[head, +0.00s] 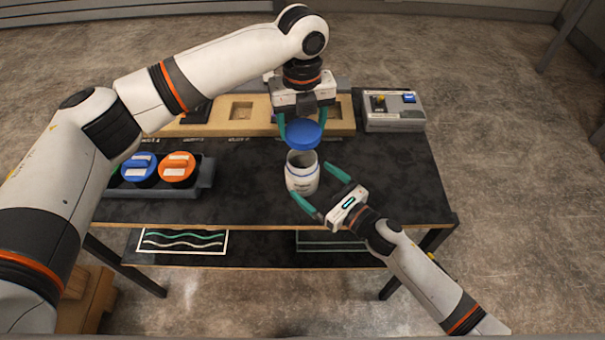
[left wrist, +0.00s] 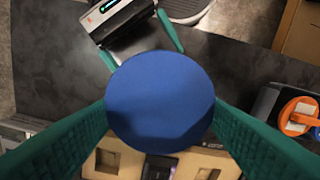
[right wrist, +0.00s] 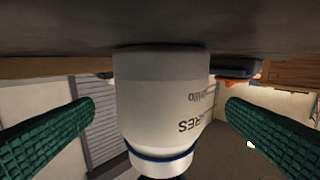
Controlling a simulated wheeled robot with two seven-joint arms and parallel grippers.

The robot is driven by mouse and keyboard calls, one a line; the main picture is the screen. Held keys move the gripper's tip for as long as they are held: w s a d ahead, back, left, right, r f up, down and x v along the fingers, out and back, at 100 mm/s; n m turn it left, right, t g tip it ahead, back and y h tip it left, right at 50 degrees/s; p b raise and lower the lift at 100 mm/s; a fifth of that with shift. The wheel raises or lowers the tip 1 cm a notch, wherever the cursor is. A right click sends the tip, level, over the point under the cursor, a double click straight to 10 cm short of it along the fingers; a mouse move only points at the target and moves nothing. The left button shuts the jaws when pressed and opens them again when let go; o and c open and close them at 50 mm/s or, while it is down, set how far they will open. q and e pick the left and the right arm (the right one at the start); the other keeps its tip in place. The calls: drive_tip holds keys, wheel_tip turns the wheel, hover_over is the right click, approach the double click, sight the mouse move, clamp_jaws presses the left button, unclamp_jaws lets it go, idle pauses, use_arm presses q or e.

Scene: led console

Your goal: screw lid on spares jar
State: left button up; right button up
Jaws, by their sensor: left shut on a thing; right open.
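The white spares jar (head: 301,178) stands open and upright on the dark table, with a blue band near its top. My left gripper (head: 302,124) is shut on the blue lid (head: 304,135) and holds it above and slightly behind the jar, apart from it. In the left wrist view the lid (left wrist: 160,101) sits between the green fingers and hides the jar. My right gripper (head: 316,187) is open, its green fingers on either side of the jar. In the right wrist view the jar (right wrist: 165,100) stands between the fingers with gaps on both sides.
A dark tray (head: 206,180) at the left holds a blue-lidded jar (head: 139,167) and an orange-lidded jar (head: 178,167). A wooden board (head: 270,112) with square recesses lies along the back. A grey control box (head: 393,111) stands at the back right. The table's right side is clear.

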sight(302, 172)
drive_tip(key=shift+x, duration=2.45)
drive_tip(key=shift+s, duration=0.1)
drive_tip(key=c, duration=1.4)
use_arm(q)
drive_tip(key=shift+f, duration=2.5)
use_arm(e)
drive_tip(key=shift+c, duration=0.2)
use_arm(q)
drive_tip(key=shift+f, duration=0.1)
drive_tip(key=shift+f, duration=0.8)
drive_tip(key=shift+f, duration=0.55)
